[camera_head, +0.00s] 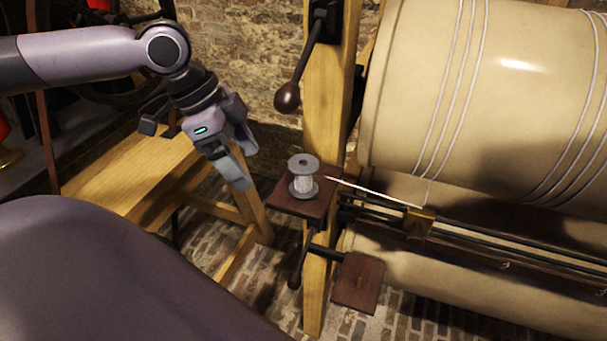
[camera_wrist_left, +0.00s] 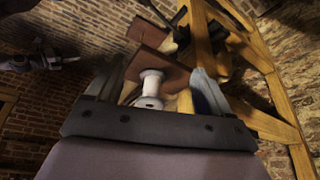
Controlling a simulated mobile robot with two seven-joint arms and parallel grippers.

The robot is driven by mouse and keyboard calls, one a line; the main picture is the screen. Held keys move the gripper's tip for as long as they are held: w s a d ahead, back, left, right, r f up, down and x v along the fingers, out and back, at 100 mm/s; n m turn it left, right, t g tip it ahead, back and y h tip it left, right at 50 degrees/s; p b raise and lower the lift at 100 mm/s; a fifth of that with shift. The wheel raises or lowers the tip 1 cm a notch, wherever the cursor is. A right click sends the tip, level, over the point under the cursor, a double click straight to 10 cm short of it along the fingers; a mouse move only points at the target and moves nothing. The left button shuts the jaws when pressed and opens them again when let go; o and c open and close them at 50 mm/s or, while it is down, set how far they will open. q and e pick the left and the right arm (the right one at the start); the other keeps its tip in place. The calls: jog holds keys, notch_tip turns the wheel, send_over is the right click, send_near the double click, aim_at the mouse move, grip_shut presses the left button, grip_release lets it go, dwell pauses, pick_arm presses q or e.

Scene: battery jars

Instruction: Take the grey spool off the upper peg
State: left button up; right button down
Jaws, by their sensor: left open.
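The grey spool (camera_head: 303,184), wound with pale thread, stands upright on a small dark brown upper shelf (camera_head: 285,204) fixed to the wooden post. The peg is hidden inside the spool. My left gripper (camera_head: 243,163) is open and empty, left of the spool and apart from it, its fingers pointing down and to the right. In the left wrist view the spool (camera_wrist_left: 151,86) shows between the two spread fingers, with the brown shelf (camera_wrist_left: 174,73) behind it. A grey jointed shape at that view's left edge may be my right arm; its jaws are too small to read.
A lower brown shelf (camera_head: 358,283) sits below, bare. A large cream drum (camera_head: 490,90) and a dark rail fill the right. A wooden table (camera_head: 140,185) stands left.

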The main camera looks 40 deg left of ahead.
aim_at(295, 163)
pick_arm(q)
jog(key=shift+w+d, duration=0.55)
jog(key=shift+d, duration=0.25)
jog(key=shift+w+d, duration=0.55)
jog(key=shift+d, duration=0.25)
jog(key=shift+w+d, duration=0.55)
jog(key=shift+d, duration=0.25)
jog(key=shift+w+d+f, duration=0.1)
jog(key=shift+w+d, duration=0.5)
jog(key=shift+d, duration=0.3)
jog(key=shift+x, duration=1.1)
jog(key=shift+w+d+f, duration=0.1)
jog(key=shift+f, duration=0.25)
jog(key=c, duration=1)
